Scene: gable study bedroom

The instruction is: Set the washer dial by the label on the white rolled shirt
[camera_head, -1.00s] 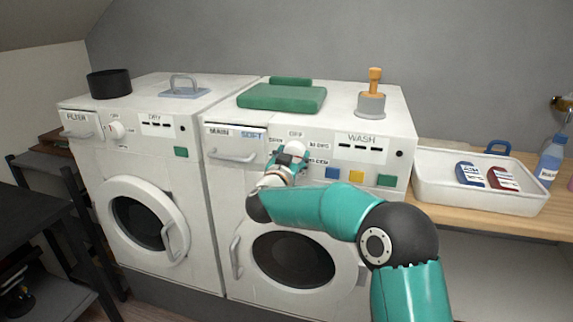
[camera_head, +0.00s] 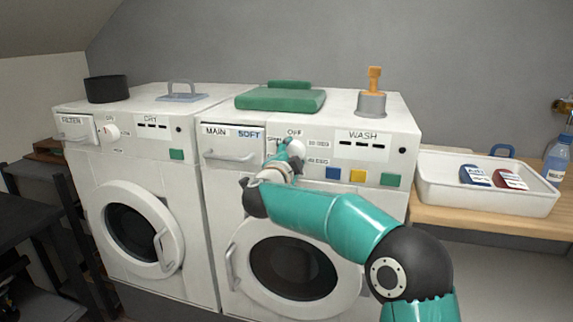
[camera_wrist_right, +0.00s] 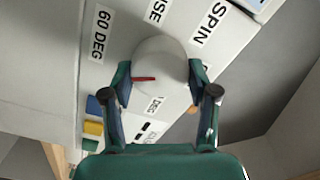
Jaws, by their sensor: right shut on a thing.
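The washer dial (camera_wrist_right: 160,55) is a white round knob with a red pointer mark, seen close in the right wrist view. The labels SPIN, part of RINSE, 60 DEG and another partly hidden DEG label stand around it. My right gripper (camera_wrist_right: 161,76) is shut on the dial, one finger on each side. In the head view, the right gripper (camera_head: 290,154) is at the washer (camera_head: 225,185) panel and covers much of the dial (camera_head: 298,148). Which label the pointer meets, I cannot tell. The white rolled shirt and my left gripper are not in view.
A dryer (camera_head: 88,165) stands left of the washer. A green case (camera_head: 280,100) and an orange-handled stamp-like object (camera_head: 372,104) sit on the washer. A white tray (camera_head: 485,201) with two labelled packs is on the wooden counter at right.

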